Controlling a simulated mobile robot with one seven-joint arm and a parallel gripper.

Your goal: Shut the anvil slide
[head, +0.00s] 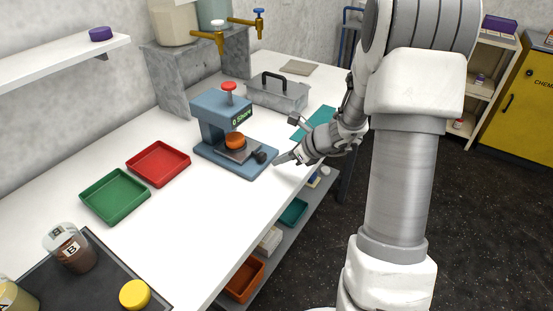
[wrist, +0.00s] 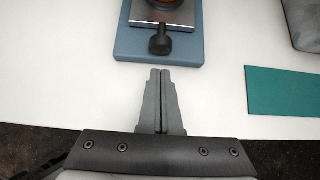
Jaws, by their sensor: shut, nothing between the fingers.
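The blue press (head: 228,132) stands on the white bench with a red knob on top. Its anvil slide (head: 240,153) is a metal plate at the base with a black knob (head: 260,156) at its front. An orange round piece (head: 235,141) sits on the slide. In the wrist view the slide plate (wrist: 163,13) and its black knob (wrist: 160,42) show at the top, above the blue base. My gripper (head: 279,160) is shut and empty, just in front of the base. In the wrist view my gripper (wrist: 160,72) points at the knob, with a gap between them.
A red tray (head: 158,163) and a green tray (head: 115,195) lie left of the press. A grey toolbox (head: 277,94) stands behind it. A teal mat (wrist: 282,92) lies to the right. The bench's front edge runs close under my gripper.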

